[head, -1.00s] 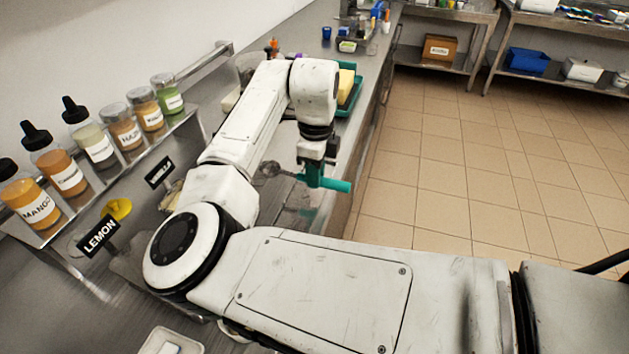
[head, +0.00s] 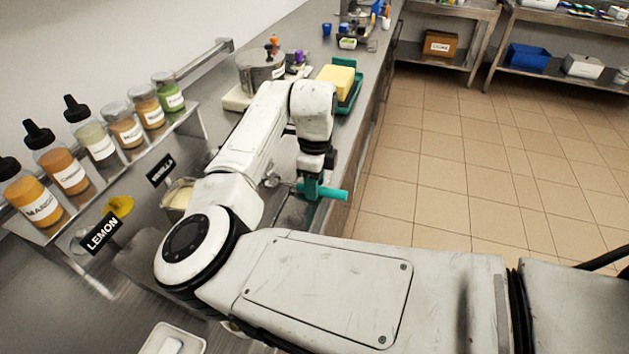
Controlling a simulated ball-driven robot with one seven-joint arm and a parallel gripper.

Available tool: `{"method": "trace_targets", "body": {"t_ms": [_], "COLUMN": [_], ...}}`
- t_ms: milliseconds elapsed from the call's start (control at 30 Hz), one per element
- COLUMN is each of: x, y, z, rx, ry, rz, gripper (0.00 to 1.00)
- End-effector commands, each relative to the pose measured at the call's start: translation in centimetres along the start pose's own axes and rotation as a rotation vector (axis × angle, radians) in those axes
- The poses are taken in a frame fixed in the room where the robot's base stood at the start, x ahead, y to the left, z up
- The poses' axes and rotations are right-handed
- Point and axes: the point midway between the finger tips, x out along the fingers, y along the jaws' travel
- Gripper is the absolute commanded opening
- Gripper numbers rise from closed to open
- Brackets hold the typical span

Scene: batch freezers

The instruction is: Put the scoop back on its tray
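The scoop (head: 332,193) has a teal handle that points right, and a metal head that shows to its left, partly beside my arm. My gripper (head: 311,188) points down and appears shut on the handle, above the steel counter (head: 300,215). The fingertips are small and partly hidden by the handle. A teal tray (head: 351,98) with a yellow block on it stands farther back on the counter. A white tray (head: 150,350) with a white item in it shows at the bottom edge. I cannot tell which tray is the scoop's.
A metal pot (head: 258,72) stands on a pale board behind my arm. Bottles and jars line a steel shelf (head: 195,122) at left. LEMON (head: 103,233) and another black label stand by tubs at the counter's left. The tiled floor (head: 450,180) at right is clear.

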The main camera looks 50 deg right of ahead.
Motion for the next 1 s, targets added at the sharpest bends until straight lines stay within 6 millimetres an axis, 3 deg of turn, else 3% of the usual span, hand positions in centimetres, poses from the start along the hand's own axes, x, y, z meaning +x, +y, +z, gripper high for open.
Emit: {"method": "trace_targets", "body": {"t_ms": [300, 467, 1000], "x": [-0.1, -1.1, -10.9], "y": [0.0, 0.0, 0.0], "z": [0.0, 0.0, 0.0], "rx": [0.0, 0.001, 0.001], "ry": [0.0, 0.0, -0.002], "rz": [0.0, -0.001, -0.001], "gripper": [0.49, 0.49, 0.49]}}
